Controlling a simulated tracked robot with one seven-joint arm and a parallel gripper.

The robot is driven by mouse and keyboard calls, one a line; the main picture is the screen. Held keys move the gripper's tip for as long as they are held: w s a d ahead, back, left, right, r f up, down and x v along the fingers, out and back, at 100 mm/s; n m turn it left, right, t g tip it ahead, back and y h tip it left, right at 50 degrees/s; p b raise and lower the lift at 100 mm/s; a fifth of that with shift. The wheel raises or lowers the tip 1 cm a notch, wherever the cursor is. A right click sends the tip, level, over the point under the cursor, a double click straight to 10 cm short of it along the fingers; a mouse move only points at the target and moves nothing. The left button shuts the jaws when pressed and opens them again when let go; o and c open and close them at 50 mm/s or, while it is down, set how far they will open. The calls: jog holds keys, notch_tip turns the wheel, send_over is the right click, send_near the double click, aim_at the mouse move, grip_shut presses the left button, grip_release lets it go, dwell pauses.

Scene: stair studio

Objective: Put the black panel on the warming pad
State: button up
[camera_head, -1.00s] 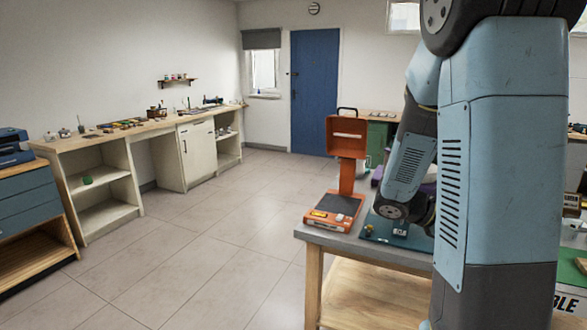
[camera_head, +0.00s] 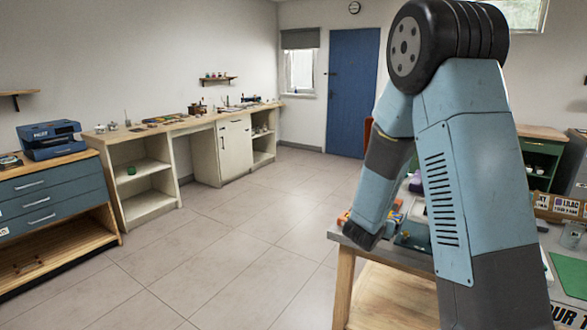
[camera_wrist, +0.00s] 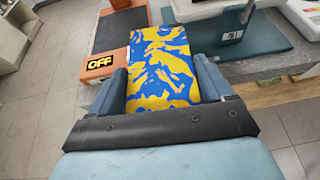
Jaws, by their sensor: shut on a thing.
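In the wrist view, my gripper (camera_wrist: 163,80) is shut on a flat panel with a blue and yellow blotched pattern (camera_wrist: 160,62). Its two fingers press on the panel's sides. Just beyond and to the left is an orange device with a dark flat plate (camera_wrist: 118,30) and an "OFF" display (camera_wrist: 100,62); I cannot tell whether the panel touches it. This plate may be the warming pad. No separate plain black panel can be made out.
In the head view, open tiled floor (camera_head: 220,240) lies left of the table, with a shelved bench (camera_head: 145,172) along the wall.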

jog(key=w+a+f+n+t+y, duration=0.1)
jog(key=w+a+f+n+y, duration=0.1)
jog(key=w, duration=0.4)
jog(key=a+n+y, duration=0.1)
jog(key=a, duration=0.1)
jog(key=shift+w+a+f+n+t+y, duration=0.15)
jog(key=shift+w+a+n+t+y, duration=0.15)
jog(key=shift+a+t, duration=0.1)
